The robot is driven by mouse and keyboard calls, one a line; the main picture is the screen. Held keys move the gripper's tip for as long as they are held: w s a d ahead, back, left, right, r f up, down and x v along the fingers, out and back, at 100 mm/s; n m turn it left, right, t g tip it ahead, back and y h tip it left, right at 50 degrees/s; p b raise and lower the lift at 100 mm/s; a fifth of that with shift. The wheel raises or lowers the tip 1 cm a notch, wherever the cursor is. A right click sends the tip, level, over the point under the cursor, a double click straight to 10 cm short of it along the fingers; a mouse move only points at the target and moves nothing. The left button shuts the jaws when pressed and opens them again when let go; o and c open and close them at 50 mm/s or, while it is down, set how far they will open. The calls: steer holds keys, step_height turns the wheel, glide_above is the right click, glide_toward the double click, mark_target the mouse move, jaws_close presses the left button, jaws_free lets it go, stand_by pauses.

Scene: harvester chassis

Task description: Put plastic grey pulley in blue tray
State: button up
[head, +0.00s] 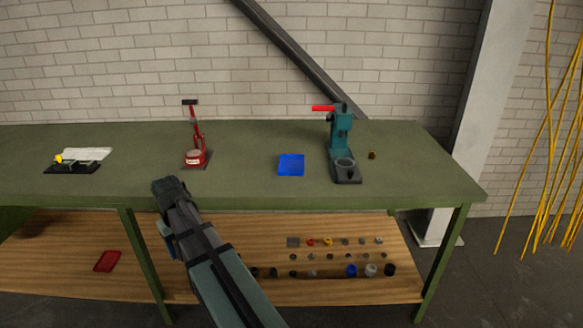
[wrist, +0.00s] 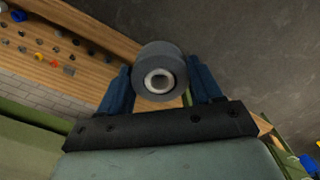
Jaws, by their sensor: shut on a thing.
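In the wrist view, the grey pulley (wrist: 146,62), a short round part with a pale ring around a dark centre hole, sits between the two blue fingers of my gripper (wrist: 160,85). The fingers are shut on it from both sides. The blue tray (head: 291,165) lies flat on the green bench top and looks empty.
On the green bench (head: 250,185), a teal press (head: 341,135) with a red handle stands right of the tray, and a red press (head: 196,150) stands left. The wooden lower shelf (head: 200,225) holds several small parts and a red tray (head: 107,261). The bench top in front of the tray is clear.

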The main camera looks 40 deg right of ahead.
steer(key=d+r+m, duration=0.2)
steer(key=d+r, duration=0.1)
steer(key=d, duration=1.1)
step_height(320, 180, up, 21)
steer(key=n, duration=2)
glide_above(291, 166)
step_height(291, 166, down, 18)
steer(key=shift+d+f, duration=0.1)
steer(key=shift+f, duration=0.1)
steer(key=o, duration=1)
